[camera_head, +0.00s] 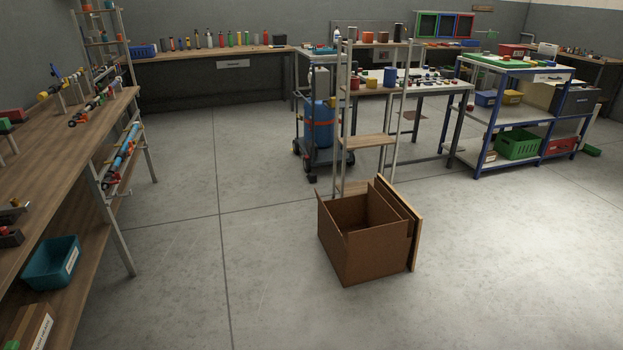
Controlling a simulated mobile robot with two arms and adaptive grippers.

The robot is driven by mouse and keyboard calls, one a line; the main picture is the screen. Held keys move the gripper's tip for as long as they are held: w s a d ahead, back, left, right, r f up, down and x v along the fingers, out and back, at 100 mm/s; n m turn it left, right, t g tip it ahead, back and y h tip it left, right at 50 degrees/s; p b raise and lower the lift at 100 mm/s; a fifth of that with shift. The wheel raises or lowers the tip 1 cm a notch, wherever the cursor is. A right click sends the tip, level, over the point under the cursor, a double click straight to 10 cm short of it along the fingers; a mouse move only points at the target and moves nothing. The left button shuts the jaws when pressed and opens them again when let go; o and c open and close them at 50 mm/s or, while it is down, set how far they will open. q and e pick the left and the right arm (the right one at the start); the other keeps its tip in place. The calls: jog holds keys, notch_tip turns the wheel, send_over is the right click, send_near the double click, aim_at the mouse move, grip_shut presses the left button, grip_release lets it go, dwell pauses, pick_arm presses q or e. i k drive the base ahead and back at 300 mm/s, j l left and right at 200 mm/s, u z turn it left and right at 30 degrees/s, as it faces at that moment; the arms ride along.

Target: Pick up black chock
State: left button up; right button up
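I cannot single out a black chock with certainty in the head view. Two small dark items lie on the left workbench (50,150) at the left picture edge. One is a dark block with a metal part (12,213), and the other is a dark block with some red (10,237). They are small and partly cut off by the edge, so I cannot tell what they are. Neither my left nor my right gripper is in view.
An open cardboard box (362,250) stands on the floor with a wooden board (414,225) beside it. A teal bin (52,262) sits on the left bench's lower shelf. A blue gas cylinder (319,125) on a cart stands behind.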

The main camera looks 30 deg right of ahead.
aim_at(312, 178)
jog(key=i+z, duration=0.4)
jog(key=i, duration=2.25)
jog(key=i+z, duration=0.1)
jog(key=i, duration=1.15)
jog(key=i+j, duration=0.1)
jog(key=i, duration=1.1)
